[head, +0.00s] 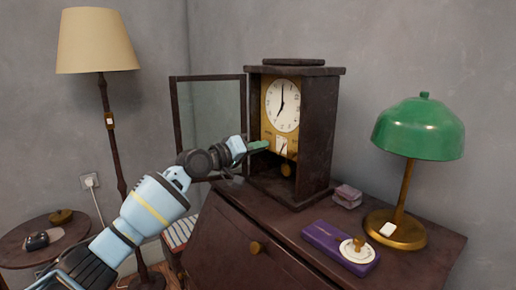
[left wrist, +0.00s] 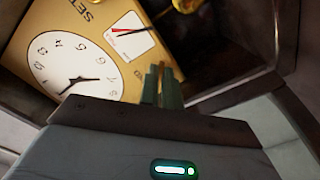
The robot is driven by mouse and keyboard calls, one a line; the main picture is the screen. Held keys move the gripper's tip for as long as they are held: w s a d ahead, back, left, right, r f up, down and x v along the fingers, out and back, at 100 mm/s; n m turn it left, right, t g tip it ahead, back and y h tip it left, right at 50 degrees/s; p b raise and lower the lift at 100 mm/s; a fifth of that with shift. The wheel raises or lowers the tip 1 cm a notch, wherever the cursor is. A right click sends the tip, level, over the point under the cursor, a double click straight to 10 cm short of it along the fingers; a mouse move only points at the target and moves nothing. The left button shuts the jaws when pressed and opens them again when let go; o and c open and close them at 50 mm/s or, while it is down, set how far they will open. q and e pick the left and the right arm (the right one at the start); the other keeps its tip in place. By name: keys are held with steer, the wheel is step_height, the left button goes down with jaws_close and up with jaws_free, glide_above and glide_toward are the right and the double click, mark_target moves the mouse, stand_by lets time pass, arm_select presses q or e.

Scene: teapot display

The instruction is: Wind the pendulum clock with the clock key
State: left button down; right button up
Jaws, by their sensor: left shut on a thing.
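The pendulum clock (head: 318,135) stands on the dark cabinet, with its white dial (head: 283,105) facing out and its glass door (head: 210,115) swung open to the left. My left gripper (head: 262,146) is at the lower part of the brass face, beside the small white subdial (head: 281,146). In the left wrist view its green fingers (left wrist: 163,88) are close together in front of the brass plate (left wrist: 110,60). They are shut on a thin brownish thing, taken as the clock key, mostly hidden between them. Contact with the face cannot be told. My right gripper is out of view.
A green lamp (head: 420,128), a purple box (head: 325,237) with a white round piece (head: 354,253) and a small stacked box (head: 347,195) sit right of the clock on the cabinet (head: 228,232). A floor lamp (head: 95,45) and a round side table (head: 20,258) stand at left.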

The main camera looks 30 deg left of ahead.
arm_select(q)
steer(key=shift+r, duration=0.15)
steer(key=c, duration=1.6)
jaws_free()
steer(key=shift+w, duration=0.1)
steer(key=v, duration=0.8)
steer(key=shift+b, duration=0.35)
